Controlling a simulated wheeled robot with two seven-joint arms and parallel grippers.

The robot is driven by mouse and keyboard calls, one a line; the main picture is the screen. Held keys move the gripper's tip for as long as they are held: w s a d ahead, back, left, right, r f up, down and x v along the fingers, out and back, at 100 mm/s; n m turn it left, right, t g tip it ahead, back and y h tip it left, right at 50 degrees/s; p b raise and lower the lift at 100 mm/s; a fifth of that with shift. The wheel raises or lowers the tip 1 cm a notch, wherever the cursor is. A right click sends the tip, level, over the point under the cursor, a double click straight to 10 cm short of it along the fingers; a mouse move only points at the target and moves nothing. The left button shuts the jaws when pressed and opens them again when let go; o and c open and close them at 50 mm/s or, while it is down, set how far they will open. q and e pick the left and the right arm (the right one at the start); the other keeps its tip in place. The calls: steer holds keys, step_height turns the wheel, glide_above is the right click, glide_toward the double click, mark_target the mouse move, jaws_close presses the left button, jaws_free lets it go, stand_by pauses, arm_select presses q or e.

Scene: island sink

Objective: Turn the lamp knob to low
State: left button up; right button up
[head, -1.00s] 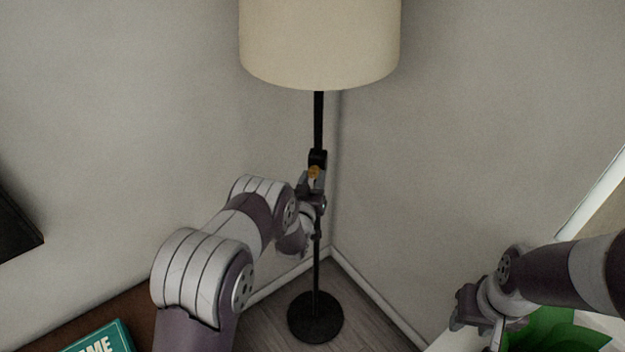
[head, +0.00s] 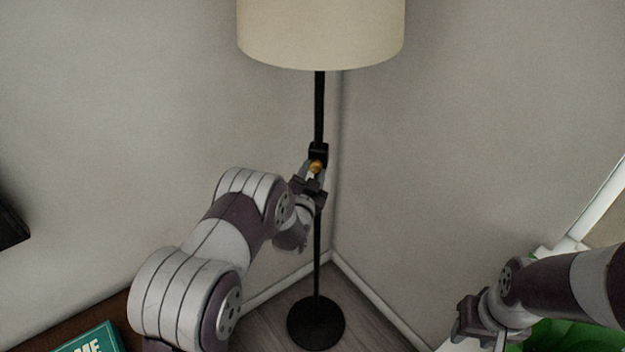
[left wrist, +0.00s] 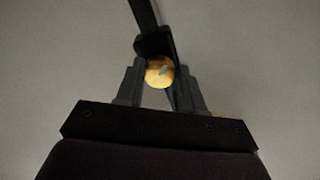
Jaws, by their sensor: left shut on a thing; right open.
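The floor lamp has a cream shade (head: 320,35), a thin black pole (head: 319,108) and a round black base (head: 315,321) in the room's corner. A small yellow-gold knob (head: 315,166) sits on a black block on the pole. In the left wrist view the knob (left wrist: 159,72) lies between the fingertips, with a grey mark on its face. My left gripper (head: 312,174) is shut on the knob. My right gripper (head: 472,318) is open and empty at the lower right, away from the lamp.
A teal book (head: 92,341) lies on a brown surface at the lower left. A dark object (head: 12,222) is at the left edge. Something green (head: 560,336) is below my right arm. Walls meet behind the lamp.

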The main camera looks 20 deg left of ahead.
arm_select(q)
steer(key=m+b, duration=0.3)
steer(key=m, duration=0.2)
steer(key=shift+a+f, duration=0.1)
steer(key=shift+r+m+b, duration=0.2)
steer(key=shift+m+b, duration=1.05)
steer(key=shift+m, duration=0.85)
steer(key=shift+r, duration=0.1)
steer(key=o, duration=1)
steer(key=shift+o, duration=0.2)
steer(key=shift+w, duration=0.1)
steer(key=s+b, duration=0.2)
steer(key=s, duration=1)
steer(key=shift+s, duration=0.35)
